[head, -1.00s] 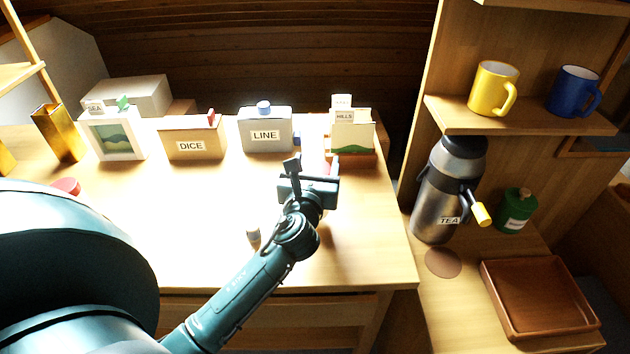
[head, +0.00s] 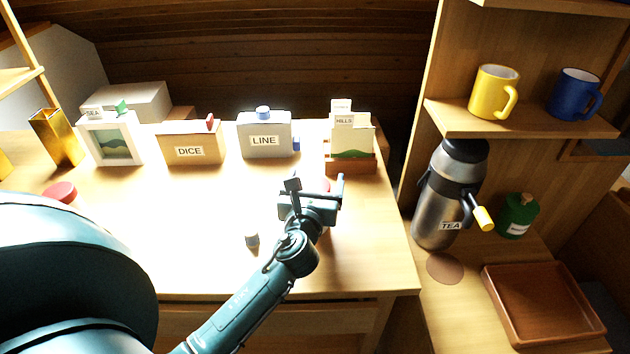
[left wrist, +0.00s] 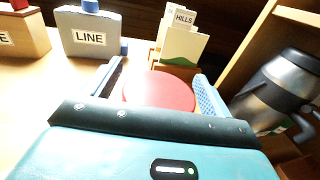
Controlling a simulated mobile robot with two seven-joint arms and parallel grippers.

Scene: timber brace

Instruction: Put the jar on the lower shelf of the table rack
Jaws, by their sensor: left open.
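A round red top (left wrist: 160,90), which looks like a jar lid, lies between the two fingers of my left gripper in the left wrist view. The body below it is hidden. In the head view only a bit of red (head: 326,186) shows behind the gripper. My left gripper (head: 316,184) is open over the right part of the table, with its fingers on either side of the red top; contact cannot be made out. A wooden rack with a shelf (head: 18,76) shows partly at the far left edge; its lower shelf is not clearly visible. My right gripper is not in view.
The DICE box (head: 190,150), LINE container (head: 264,140) and HILLS card holder (head: 350,165) line the table's back. A picture frame (head: 112,142), gold vase (head: 58,138) and another red top (head: 60,191) are at left.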

